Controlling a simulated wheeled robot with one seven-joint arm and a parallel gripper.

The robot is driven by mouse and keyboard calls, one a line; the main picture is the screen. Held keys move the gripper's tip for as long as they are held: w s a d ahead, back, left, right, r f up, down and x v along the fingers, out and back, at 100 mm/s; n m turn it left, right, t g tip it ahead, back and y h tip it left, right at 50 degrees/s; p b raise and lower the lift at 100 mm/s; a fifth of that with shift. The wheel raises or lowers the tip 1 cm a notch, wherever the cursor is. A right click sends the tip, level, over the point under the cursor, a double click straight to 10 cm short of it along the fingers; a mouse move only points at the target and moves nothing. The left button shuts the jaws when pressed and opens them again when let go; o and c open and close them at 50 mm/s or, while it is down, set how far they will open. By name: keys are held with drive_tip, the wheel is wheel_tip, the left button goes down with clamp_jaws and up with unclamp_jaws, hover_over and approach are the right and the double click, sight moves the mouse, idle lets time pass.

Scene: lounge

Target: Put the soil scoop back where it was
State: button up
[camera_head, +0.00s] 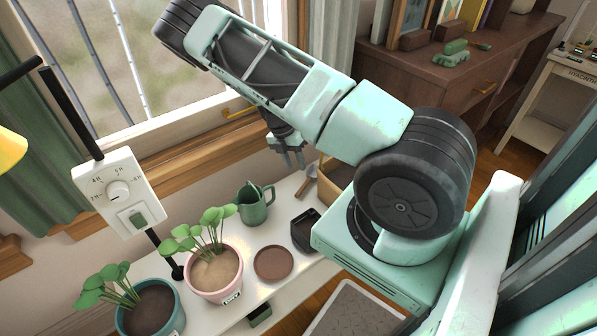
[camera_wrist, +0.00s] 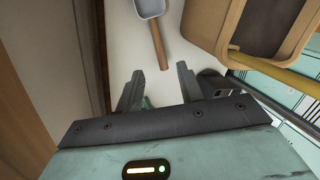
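The soil scoop (camera_wrist: 159,40) has a pale metal pan and a wooden handle. It lies on the white shelf top, its handle end pointing toward my gripper (camera_wrist: 159,72). My gripper's two fingers are apart, with nothing seen between them. The handle end appears just ahead of the fingertips, roughly in line with the gap; I cannot tell the height between them. In the head view the scoop (camera_head: 311,171) shows small beside my gripper (camera_head: 293,163), near a wooden box (camera_head: 327,190). My arm hides part of that area.
The wooden box (camera_wrist: 228,25) stands right of the scoop. A green watering can (camera_head: 254,207), a dark container (camera_head: 304,232), a brown saucer (camera_head: 273,264), a pink potted plant (camera_head: 217,282) and a teal potted plant (camera_head: 176,312) stand along the shelf. The window wall bounds it behind.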

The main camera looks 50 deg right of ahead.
drive_tip(key=shift+v, duration=1.65)
drive_tip(key=shift+a, duration=0.1)
